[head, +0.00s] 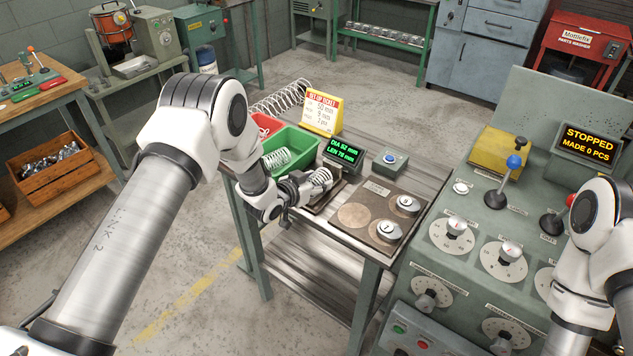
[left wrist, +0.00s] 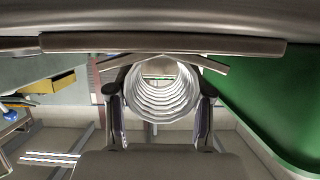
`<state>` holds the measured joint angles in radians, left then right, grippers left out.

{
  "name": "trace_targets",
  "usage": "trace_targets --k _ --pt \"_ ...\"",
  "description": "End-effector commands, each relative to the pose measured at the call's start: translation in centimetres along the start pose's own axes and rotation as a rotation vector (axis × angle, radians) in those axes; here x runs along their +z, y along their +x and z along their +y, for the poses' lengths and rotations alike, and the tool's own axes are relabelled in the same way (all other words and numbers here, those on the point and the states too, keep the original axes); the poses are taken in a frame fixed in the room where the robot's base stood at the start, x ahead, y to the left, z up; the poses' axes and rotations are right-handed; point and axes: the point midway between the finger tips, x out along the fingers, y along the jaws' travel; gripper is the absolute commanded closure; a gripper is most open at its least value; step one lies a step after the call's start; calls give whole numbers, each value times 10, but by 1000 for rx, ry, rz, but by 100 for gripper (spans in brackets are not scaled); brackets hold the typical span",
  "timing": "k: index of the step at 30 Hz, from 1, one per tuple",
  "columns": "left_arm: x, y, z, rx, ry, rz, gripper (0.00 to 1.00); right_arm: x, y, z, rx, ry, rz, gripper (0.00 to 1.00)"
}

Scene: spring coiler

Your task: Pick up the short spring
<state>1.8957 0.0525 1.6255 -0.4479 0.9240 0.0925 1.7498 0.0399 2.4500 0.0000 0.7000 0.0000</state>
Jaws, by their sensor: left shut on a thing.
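My left gripper (head: 308,188) is shut on a short, bright coil spring (head: 320,178). In the left wrist view the spring (left wrist: 162,90) sits between the two fingers of my left gripper (left wrist: 161,112), and I look almost along its bore. In the head view the gripper and spring are over the dark measuring plate, in front of the display reading DIA 52 mm, LEN 76 mm (head: 343,152). I cannot tell whether the spring touches the plate. My right gripper is out of view.
Another spring (head: 278,159) lies in the green bin (head: 301,141), left of the gripper. A red bin (head: 262,122), a long spring (head: 281,97) and a yellow sign (head: 322,113) are behind. Numbered weights (head: 389,230) stand on the cart at right. The coiler panel (head: 577,128) reads STOPPED, MADE 0 PCS.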

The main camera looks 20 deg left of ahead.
Motion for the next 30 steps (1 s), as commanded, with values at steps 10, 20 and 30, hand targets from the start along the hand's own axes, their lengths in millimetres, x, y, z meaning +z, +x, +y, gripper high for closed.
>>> trace_targets --k 10,20,30 --pt "-29 -12 -1 0 1 3 89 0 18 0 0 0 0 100" --pt "-4 -88 0 -2 -7 0 89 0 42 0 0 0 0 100" --pt "15 -162 2 -1 -4 1 89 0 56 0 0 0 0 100"
